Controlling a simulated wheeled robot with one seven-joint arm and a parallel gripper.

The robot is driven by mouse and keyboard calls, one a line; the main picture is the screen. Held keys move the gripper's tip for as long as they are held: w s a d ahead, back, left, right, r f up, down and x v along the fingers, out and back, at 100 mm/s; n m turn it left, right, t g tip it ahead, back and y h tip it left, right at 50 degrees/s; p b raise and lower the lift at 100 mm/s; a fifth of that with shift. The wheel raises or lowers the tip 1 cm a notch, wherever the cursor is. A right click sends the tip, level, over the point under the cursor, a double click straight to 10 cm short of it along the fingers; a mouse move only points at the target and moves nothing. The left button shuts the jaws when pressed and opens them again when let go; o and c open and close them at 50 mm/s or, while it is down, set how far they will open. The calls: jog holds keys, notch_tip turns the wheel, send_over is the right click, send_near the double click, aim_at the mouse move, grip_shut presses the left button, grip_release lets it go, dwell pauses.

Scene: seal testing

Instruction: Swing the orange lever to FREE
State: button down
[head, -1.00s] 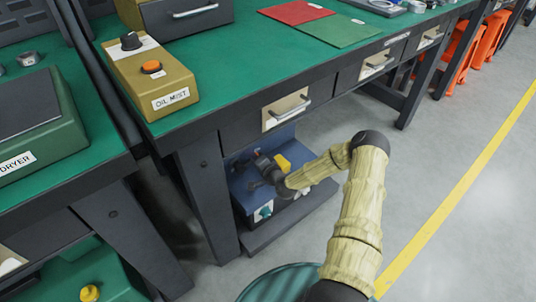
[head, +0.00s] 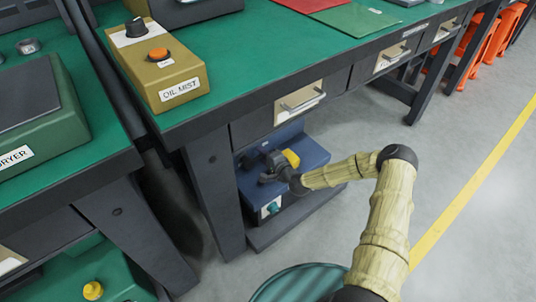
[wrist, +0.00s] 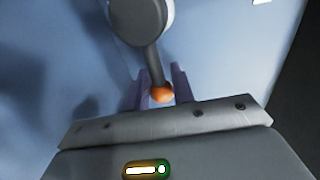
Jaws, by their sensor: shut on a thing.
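The orange lever (wrist: 161,92) shows in the wrist view as a dark arm hanging from a round grey hub (wrist: 140,18), with an orange knob at its end. My gripper (wrist: 160,90) is shut on this lever, with one finger on each side of the knob. In the head view my gripper (head: 270,177) is at the blue unit (head: 312,150) under the bench. The knob is hidden there, and I cannot read a FREE mark in either view.
The blue unit stands on a low shelf below a drawer (head: 300,102), beside the bench leg (head: 215,190). A teal knob (head: 272,208) is on its front. The OIL MIST box (head: 165,70) sits on the green bench top. Open grey floor (head: 470,210) lies to the right.

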jog(key=shift+f, duration=0.15)
jog(key=c, duration=1.5)
grip_release()
jog(key=shift+d, duration=0.1)
jog(key=shift+s+d, duration=0.15)
jog(key=shift+s, duration=0.1)
jog(key=p+v, duration=0.6)
jog(key=v, duration=1)
jog(key=shift+s+d+r, duration=0.2)
jog(key=shift+s+r, duration=0.05)
jog(key=shift+s, duration=0.1)
